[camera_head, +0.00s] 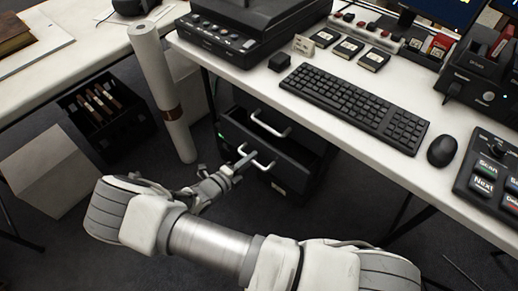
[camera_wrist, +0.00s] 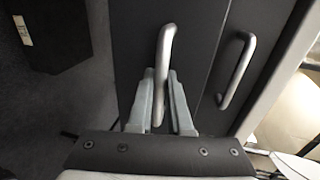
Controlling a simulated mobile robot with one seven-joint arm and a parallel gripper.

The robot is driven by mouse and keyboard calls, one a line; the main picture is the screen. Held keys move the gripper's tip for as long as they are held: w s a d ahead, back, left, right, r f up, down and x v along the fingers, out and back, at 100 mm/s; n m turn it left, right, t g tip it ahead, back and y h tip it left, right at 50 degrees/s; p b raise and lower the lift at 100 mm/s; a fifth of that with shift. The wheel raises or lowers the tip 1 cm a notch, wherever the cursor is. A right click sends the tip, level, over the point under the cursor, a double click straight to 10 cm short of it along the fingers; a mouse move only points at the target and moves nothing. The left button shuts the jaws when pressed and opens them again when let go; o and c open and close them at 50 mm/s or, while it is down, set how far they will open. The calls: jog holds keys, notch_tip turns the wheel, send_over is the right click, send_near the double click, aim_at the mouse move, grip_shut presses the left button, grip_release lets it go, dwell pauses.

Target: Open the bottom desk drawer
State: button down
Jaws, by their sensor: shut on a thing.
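The black desk drawer unit stands under the desk, with an upper handle (camera_head: 270,125) and a lower handle (camera_head: 262,165), both silver bars. My gripper (camera_head: 241,163) is at the lower handle. In the wrist view my gripper (camera_wrist: 162,78) has one finger on each side of the bottom drawer's handle (camera_wrist: 166,48) and is shut on it. The bottom drawer front (camera_wrist: 135,35) lies behind the fingers. The upper drawer's handle (camera_wrist: 238,70) is free to the right. The bottom drawer seems to stand out from the upper one; how far is hard to tell.
The white desk (camera_head: 235,75) overhangs the drawers and holds a keyboard (camera_head: 355,108) and mouse (camera_head: 442,151). A tall rolled tube (camera_head: 158,85) stands left of the drawers. A black box (camera_head: 105,115) and a pale box (camera_head: 45,170) sit on the floor farther left.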

jog(key=f+v, duration=0.2)
jog(key=v, duration=0.7)
jog(key=f+v, duration=0.2)
jog(key=v, duration=0.7)
jog(key=shift+b+v, duration=0.45)
jog(key=shift+v, duration=0.35)
jog(key=shift+s+f, duration=0.1)
jog(key=c, duration=0.8)
grip_release()
jog(key=shift+c, duration=0.2)
jog(key=p+v, duration=0.2)
jog(key=v, duration=1.5)
jog(key=shift+s, duration=0.15)
jog(key=shift+a, duration=0.1)
